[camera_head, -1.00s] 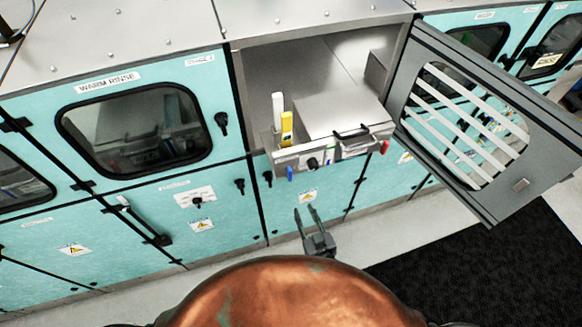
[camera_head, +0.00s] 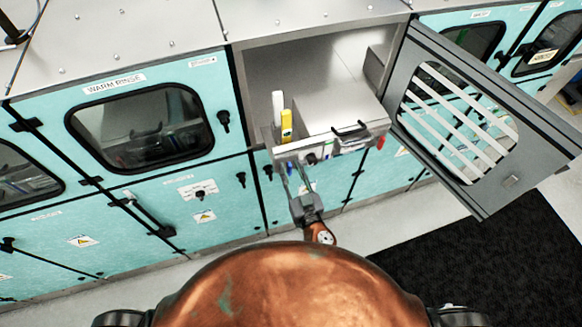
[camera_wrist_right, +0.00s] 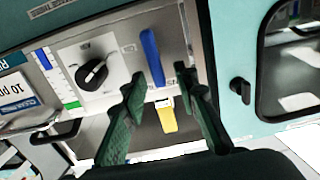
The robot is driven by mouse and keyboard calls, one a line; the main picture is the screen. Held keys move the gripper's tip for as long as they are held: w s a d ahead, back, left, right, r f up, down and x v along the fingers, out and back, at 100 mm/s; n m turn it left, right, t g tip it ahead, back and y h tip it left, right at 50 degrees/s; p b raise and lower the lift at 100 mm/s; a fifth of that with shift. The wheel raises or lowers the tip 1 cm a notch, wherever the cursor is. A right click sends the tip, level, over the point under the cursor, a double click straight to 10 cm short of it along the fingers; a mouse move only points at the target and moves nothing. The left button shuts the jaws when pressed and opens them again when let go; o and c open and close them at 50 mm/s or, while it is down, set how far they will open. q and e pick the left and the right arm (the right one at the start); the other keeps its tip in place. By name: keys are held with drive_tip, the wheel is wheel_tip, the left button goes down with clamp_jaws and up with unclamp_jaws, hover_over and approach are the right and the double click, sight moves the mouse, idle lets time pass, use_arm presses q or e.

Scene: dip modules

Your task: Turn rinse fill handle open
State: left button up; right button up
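A blue lever handle (camera_wrist_right: 152,57) sticks out of the metal panel in the right wrist view. It also shows as a small blue spot in the head view (camera_head: 290,167), at the lower left of the panel front. My right gripper (camera_wrist_right: 160,74) is open, with its two green-black fingers on either side of the blue handle's free end. I cannot tell whether they touch it. In the head view the right gripper (camera_head: 297,170) reaches up to the panel from below. My left gripper is not in view.
A black knob (camera_wrist_right: 92,73) sits beside the blue handle. A yellow handle (camera_wrist_right: 166,114) lies behind the fingers. A red handle (camera_head: 381,142) is at the panel's right end. The open grey slatted door (camera_head: 490,130) stands to the right. Teal cabinets surround the bay.

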drive_tip(key=shift+c, duration=0.2)
clamp_jaws()
idle(0.3)
drive_tip(key=n, duration=0.2)
drive_tip(key=n+b, duration=0.1)
drive_tip(key=n, duration=0.1)
drive_tip(key=shift+s+a+f, duration=0.1)
drive_tip(key=shift+a, duration=0.3)
drive_tip(key=shift+s+a+f+n+b, duration=0.1)
drive_tip(key=shift+a+f+n+b, duration=0.25)
drive_tip(key=shift+n, duration=2)
drive_tip(key=shift+s+a+f+n+b, duration=0.15)
drive_tip(key=shift+f+n, duration=0.3)
drive_tip(key=shift+n, duration=1.85)
drive_tip(key=shift+a+f+n+b, duration=0.1)
drive_tip(key=shift+a+f+n, duration=0.25)
drive_tip(key=shift+n, duration=2)
